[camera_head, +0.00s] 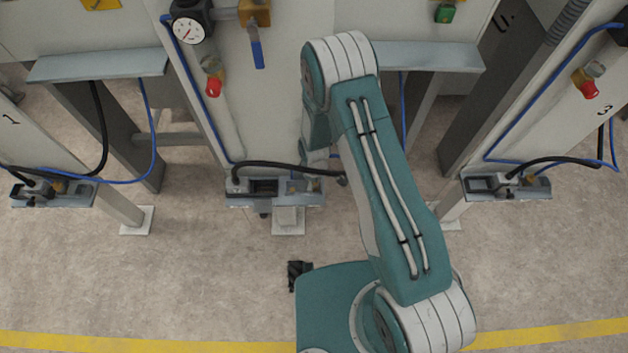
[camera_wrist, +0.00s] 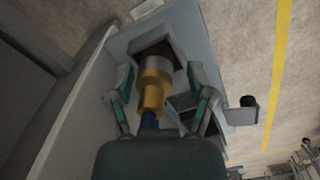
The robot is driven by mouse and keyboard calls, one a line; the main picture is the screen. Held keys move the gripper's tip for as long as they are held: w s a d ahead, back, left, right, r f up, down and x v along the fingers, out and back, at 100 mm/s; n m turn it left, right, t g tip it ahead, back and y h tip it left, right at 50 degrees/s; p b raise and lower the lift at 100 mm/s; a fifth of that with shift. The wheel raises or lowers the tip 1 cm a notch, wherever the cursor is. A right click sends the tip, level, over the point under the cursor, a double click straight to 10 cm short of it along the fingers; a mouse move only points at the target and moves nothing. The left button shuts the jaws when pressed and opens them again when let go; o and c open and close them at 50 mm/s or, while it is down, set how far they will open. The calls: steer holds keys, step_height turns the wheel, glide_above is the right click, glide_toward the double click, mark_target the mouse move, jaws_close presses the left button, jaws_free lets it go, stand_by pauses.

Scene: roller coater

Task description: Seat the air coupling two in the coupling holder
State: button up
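The air coupling two (camera_wrist: 153,84), brass with a silver collar and a blue hose at its near end, is in the middle of the wrist view. Its far end is at a dark opening in the grey coupling holder (camera_wrist: 190,35); how deep it sits I cannot tell. My gripper (camera_wrist: 163,82) has its two teal fingers on either side of the coupling, with gaps showing, so it looks open around it. In the head view the holder is on the middle station's small tray (camera_head: 275,201); my arm hides most of the gripper and the coupling there.
Similar trays stand at the left station (camera_head: 55,200) and the right station (camera_head: 508,192), with black and blue hoses. A black hose (camera_head: 290,167) runs over the middle tray. A black knob (camera_wrist: 249,101) sticks out beside the holder. The floor in front is mostly clear.

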steer(key=shift+w+r, duration=0.1)
steer(key=shift+r, duration=0.05)
steer(key=shift+r, duration=0.2)
steer(key=s+d+r+m+t, duration=0.1)
steer(key=d+r+m, duration=0.2)
steer(key=r, duration=1.5)
steer(key=s+d+r+m+t, duration=0.2)
steer(key=d+r+m, duration=0.1)
steer(key=r, duration=1.4)
steer(key=s+d+r+m+t, duration=0.1)
steer(key=s+d+r+m, duration=0.2)
steer(key=s+r, duration=0.3)
steer(key=s+d+r+m+t, duration=0.1)
steer(key=s+d+r+m, duration=0.2)
steer(key=s+r, duration=0.4)
steer(key=s, duration=0.3)
steer(key=shift+d+r+t, duration=0.3)
steer(key=shift+t, duration=0.1)
